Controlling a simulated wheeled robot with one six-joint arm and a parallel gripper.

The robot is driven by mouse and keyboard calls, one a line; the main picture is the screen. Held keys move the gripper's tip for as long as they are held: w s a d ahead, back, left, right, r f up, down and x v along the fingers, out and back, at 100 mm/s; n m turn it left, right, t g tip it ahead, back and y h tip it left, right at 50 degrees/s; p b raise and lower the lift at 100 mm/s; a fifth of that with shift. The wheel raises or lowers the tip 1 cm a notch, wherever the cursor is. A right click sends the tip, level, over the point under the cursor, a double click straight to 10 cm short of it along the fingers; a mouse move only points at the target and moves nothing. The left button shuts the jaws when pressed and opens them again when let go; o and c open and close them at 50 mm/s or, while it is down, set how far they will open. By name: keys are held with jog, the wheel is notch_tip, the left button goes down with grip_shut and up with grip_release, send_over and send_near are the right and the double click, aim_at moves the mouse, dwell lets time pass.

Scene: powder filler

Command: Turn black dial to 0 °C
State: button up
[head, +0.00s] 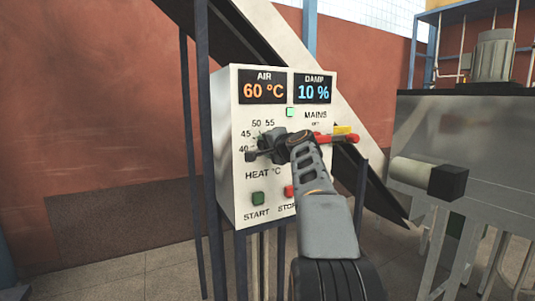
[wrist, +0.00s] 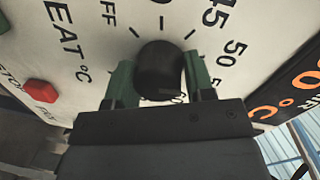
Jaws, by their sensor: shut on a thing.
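The black dial (wrist: 160,68) sits on the white control panel (wrist: 105,28), under the scale marks, in the wrist view. My gripper (wrist: 161,82) has its two green fingers on opposite sides of the dial and is shut on it. The wrist view shows 45, 50 and part of OFF around the dial; its pointer cannot be made out. In the head view my gripper (head: 264,145) is at the HEAT °C scale of the panel (head: 239,190), and I cannot tell the dial from the dark gripper parts there. The numbers 40, 45, 50 and 55 show beside it.
The AIR display (head: 264,90) reads 60 °C and the DAMP display (head: 313,91) 10 %. A red MAINS handle (head: 343,138) with a yellow tag is close right of my gripper. A green START button (head: 257,199) and a red STOP button (head: 289,191) are below.

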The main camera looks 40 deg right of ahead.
jog(key=n+b, duration=0.1)
jog(key=n, duration=0.1)
jog(key=n+b, duration=0.1)
jog(key=n, duration=0.1)
jog(key=n+b, duration=0.1)
jog(key=b, duration=0.1)
jog(key=shift+f+n+h, duration=0.3)
jog(key=shift+n+h, duration=0.1)
jog(key=n+h+b, duration=0.1)
jog(key=n+b, duration=0.2)
jog(key=n, duration=0.2)
jog(key=shift+n+b, duration=0.3)
jog(key=n+b, duration=0.1)
jog(key=n, duration=0.2)
jog(key=shift+h+b, duration=0.3)
jog(key=shift+b, duration=0.1)
jog(key=n+b, duration=0.1)
jog(key=n, duration=0.3)
jog(key=shift+d+t+b, duration=0.1)
jog(key=shift+t+b, duration=0.2)
jog(key=shift+b, duration=0.05)
jog(key=n+b, duration=0.1)
jog(key=n, duration=0.1)
jog(key=n+b, duration=0.1)
jog(key=n, duration=0.2)
jog(key=shift+t+h, duration=0.3)
jog(key=shift+r+n, duration=0.1)
jog(key=shift+n, duration=0.3)
jog(key=o, duration=0.9)
